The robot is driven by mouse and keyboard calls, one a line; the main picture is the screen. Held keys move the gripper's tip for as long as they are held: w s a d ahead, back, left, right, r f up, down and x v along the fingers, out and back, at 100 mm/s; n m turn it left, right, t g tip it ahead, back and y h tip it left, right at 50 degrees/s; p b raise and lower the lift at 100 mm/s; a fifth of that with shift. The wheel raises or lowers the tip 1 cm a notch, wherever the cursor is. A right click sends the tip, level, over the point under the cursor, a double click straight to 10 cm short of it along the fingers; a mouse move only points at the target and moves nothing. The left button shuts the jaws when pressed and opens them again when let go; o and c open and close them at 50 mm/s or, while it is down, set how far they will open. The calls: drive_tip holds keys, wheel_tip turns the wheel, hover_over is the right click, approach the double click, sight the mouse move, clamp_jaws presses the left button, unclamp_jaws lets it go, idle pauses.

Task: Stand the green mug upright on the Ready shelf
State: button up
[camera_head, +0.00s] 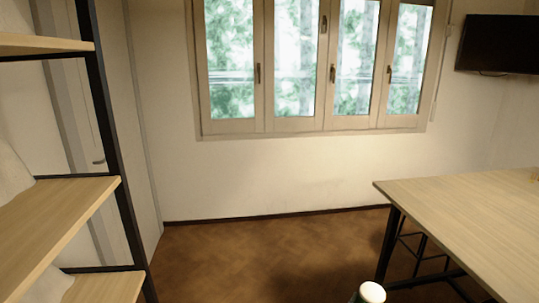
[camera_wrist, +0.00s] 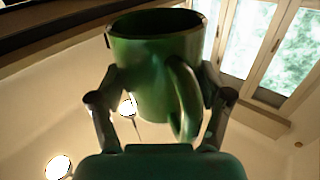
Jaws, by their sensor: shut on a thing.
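The green mug (camera_wrist: 145,70) fills the upper middle of the wrist view. My gripper (camera_wrist: 162,86) is shut on it, with one finger on each side of its body. The mug's dark open rim is at the top of the picture, and its handle faces the camera on the right side. The mug is held in the air, with the wall and ceiling lights behind it. I cannot make out the mug in the head view. A shelf unit with wooden boards (camera_head: 62,222) and black posts stands at the left of the head view. No Ready label shows, so I cannot tell which board is the Ready shelf.
A wooden table (camera_head: 470,220) with black legs stands at the right. Brown floor (camera_head: 235,255) lies open between it and the shelf unit. A window (camera_head: 315,65) is in the far wall, and a dark screen (camera_head: 497,43) hangs at the upper right.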

drive_tip(key=s+a+f+n+t+y, duration=0.1)
drive_tip(key=s+a+f+y, duration=0.3)
drive_tip(key=s+a, duration=0.4)
drive_tip(key=shift+a+n+t, duration=0.4)
drive_tip(key=shift+a+n, duration=0.5)
drive_tip(key=shift+a, duration=0.35)
drive_tip(key=shift+s, duration=0.1)
